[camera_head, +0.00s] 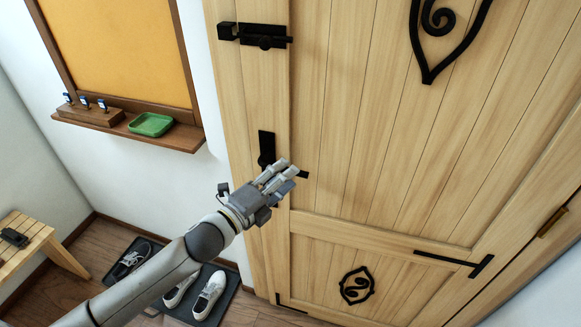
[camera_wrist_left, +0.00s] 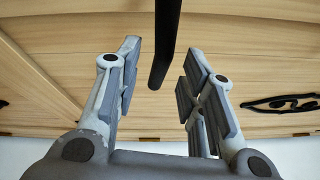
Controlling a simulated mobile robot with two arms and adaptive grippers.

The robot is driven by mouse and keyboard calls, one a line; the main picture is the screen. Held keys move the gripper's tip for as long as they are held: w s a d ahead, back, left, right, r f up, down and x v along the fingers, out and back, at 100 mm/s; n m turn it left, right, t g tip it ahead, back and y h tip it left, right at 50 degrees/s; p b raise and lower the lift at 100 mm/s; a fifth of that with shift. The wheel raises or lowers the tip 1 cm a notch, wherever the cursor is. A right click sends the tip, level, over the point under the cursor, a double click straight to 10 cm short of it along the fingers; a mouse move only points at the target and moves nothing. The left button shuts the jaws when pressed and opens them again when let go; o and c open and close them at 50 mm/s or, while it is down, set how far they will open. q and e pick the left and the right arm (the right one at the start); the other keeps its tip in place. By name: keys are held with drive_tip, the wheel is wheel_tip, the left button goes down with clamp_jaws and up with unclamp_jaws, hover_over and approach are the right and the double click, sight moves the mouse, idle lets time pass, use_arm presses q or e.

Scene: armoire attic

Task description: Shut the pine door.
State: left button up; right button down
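The pine door (camera_head: 350,130) fills the right half of the head view, with black iron fittings on its pale boards. I cannot tell for certain whether it stands ajar or flush. A black handle (camera_head: 266,145) sits near its left side, partly hidden behind my left gripper (camera_head: 279,177). In the left wrist view, the fingers of this gripper (camera_wrist_left: 160,75) are spread apart in front of the wood. A black bar (camera_wrist_left: 167,40), seemingly the handle, reaches down between them, with space on both sides. My right gripper is in neither view.
A black bolt (camera_head: 258,36) is high on the wood. A board with a ledge (camera_head: 160,138) holding a green tray (camera_head: 151,124) hangs on the left wall. Shoes (camera_head: 209,294) lie on a dark mat (camera_head: 232,283) below. A wooden bench (camera_head: 27,240) is at far left.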

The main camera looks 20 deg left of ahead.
use_arm(q)
drive_tip(key=shift+x, duration=1.5)
clamp_jaws()
